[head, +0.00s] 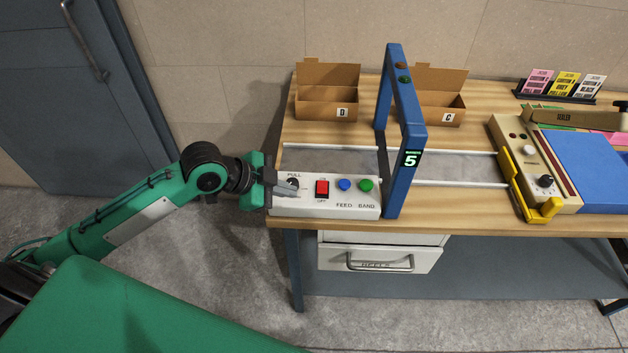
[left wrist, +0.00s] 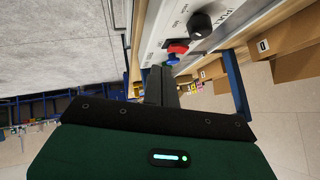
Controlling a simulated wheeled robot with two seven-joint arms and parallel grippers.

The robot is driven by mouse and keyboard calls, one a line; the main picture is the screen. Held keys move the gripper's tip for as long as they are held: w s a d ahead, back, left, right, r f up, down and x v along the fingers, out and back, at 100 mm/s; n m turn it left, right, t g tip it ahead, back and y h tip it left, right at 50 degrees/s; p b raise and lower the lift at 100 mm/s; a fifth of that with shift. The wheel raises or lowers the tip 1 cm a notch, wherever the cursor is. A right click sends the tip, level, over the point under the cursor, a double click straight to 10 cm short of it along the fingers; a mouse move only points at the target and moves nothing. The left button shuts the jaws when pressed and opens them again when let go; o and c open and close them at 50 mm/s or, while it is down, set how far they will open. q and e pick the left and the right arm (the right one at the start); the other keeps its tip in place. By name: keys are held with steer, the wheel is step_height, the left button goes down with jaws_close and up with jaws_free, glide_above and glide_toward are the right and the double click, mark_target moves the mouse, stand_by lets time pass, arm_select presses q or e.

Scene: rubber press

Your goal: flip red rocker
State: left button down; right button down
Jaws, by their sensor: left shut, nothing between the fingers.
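The red rocker (head: 322,188) sits on the white control panel (head: 325,210) at the table's front left, between the black PULL knob (head: 293,184) and the blue button (head: 344,184). My left gripper (head: 294,190) is shut and empty, its fingertips over the panel by the knob, left of the rocker. In the left wrist view the shut fingers (left wrist: 160,85) point toward the panel; the red rocker (left wrist: 178,48) and black knob (left wrist: 201,25) show beyond them. I cannot tell whether the fingers touch the panel. My right gripper is not in view.
A green button (head: 366,185) is right of the blue one. A blue arch (head: 412,135) with a display reading 5 stands over the grey belt (head: 455,165). Cardboard boxes D (head: 328,100) and C (head: 440,105) stand behind. A sealer (head: 530,165) is at right.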

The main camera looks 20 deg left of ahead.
mark_target(326, 184)
arm_select(q)
step_height(326, 184, up, 6)
steer(key=w+a+m, duration=0.1)
steer(key=a+m, duration=0.1)
steer(key=shift+w+h, duration=0.25)
steer(key=shift+h, duration=0.15)
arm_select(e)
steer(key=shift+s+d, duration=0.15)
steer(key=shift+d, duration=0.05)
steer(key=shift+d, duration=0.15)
